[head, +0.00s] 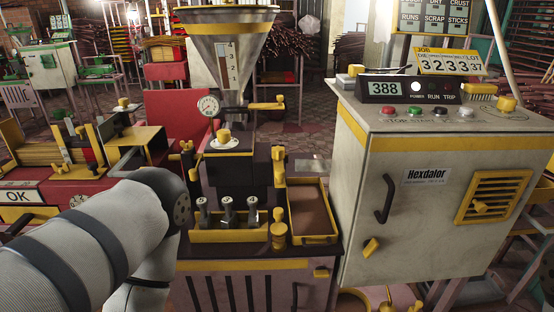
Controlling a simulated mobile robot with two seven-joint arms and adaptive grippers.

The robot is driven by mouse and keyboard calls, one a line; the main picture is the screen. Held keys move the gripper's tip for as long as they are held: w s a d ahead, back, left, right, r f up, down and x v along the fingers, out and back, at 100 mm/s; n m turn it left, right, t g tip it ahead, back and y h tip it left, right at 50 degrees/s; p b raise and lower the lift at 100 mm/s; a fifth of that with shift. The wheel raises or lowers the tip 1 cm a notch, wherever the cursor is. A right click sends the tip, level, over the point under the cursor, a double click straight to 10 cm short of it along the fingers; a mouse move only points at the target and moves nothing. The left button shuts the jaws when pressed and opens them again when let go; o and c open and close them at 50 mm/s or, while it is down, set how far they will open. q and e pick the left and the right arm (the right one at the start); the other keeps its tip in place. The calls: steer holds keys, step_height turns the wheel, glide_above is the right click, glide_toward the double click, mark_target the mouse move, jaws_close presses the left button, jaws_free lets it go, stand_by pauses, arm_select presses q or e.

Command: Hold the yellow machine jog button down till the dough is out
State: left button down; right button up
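The yellow-trimmed extruder has a metal hopper (226,45) above a dark body (226,170). The grey cabinet (400,200) to its right carries a row with a red button (388,112), a green button (413,112) and paler ones. A yellow knob (507,103) stands at the right end of its top; I cannot tell whether it is the jog button. Another yellow knob (223,136) sits on the extruder. No dough strand is clearly visible. My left arm enters from the left; its gripper is out of view. My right gripper is also out of view.
A display reading 388 (383,87) and a yellow job card (449,63) stand on the cabinet. A yellow-edged tray (312,238) with a brown floor lies beside the extruder. A yellow rack (226,235) holds metal pieces in front. A red machine (80,180) stands left.

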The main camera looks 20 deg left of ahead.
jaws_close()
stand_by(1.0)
